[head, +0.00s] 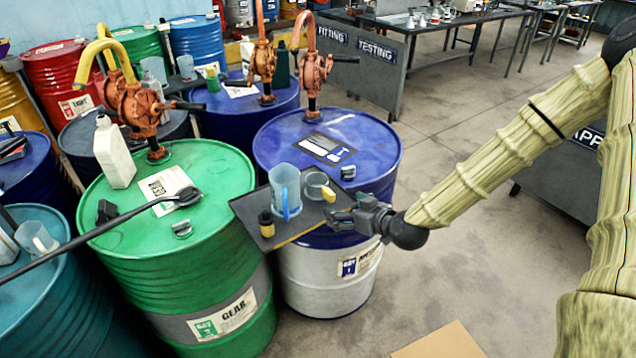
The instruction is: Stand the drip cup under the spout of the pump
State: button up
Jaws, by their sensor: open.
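Two more orange pumps (262,62) (312,70) stand on the blue drums behind. Which pump is meant cannot be told.
A white bottle (113,152) and a long black lever (130,215) are on or over the green drum. Open floor (470,240) lies right.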

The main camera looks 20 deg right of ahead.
aim_at(329, 191)
jog(key=shift+t, duration=0.4)
jog(key=shift+w+a+r+p, duration=0.15)
jog(key=shift+w+p, duration=0.1)
jog(key=shift+w, duration=0.8)
jog(key=shift+w+a+p, duration=0.2)
jog(key=shift+w+p, duration=0.1)
jog(key=shift+w, duration=0.7)
jog(key=shift+w+a+r+p, duration=0.15)
jog(key=shift+w+p, duration=0.1)
jog(key=shift+w, duration=0.8)
jog(key=shift+p+x, duration=1)
jog(key=shift+x, duration=0.35)
jog(key=shift+p+x, duration=0.35)
jog(key=shift+x, duration=0.9)
jog(key=shift+a+f, duration=0.1)
jog(key=shift+f, duration=0.05)
jog(key=c, duration=1.5)
